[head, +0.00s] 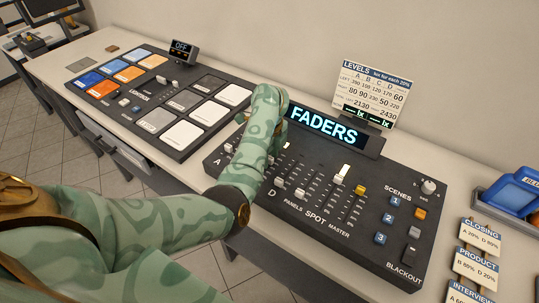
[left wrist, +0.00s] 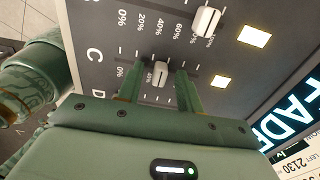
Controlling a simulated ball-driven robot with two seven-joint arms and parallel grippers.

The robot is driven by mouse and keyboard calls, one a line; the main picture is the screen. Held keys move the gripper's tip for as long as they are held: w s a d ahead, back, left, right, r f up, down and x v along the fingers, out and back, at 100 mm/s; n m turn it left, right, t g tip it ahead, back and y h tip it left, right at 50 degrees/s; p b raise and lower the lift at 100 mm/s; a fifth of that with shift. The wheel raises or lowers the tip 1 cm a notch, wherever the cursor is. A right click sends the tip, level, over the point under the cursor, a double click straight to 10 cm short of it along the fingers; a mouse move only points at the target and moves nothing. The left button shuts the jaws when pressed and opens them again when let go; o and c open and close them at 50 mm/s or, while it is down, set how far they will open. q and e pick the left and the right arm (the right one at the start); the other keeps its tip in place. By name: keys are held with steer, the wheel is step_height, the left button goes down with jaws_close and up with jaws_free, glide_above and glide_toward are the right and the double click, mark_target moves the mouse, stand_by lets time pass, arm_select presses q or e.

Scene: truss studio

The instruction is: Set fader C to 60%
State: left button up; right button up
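The fader console (head: 330,235) is black and stands on the table, with its lit FADERS display (head: 326,126) at the back. In the left wrist view, the pale cap of fader C (left wrist: 160,74) sits beside the printed letter C, at about the 40% mark. My left gripper (left wrist: 159,71) is open. Its two green fingers straddle the cap, with a gap on each side. In the head view, my green left arm hides the gripper and the console around B and C. My right gripper is in neither view.
A neighbouring fader cap (left wrist: 207,20) stands farther along its scale. A levels card (head: 376,92) stands behind the console. A light panel (head: 165,97) is at left.

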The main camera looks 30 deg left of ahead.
mark_target(270, 157)
arm_select(q)
step_height(270, 157, up, 16)
steer(key=p, duration=0.6)
steer(key=shift+r+p, duration=0.15)
steer(key=shift+p, duration=0.2)
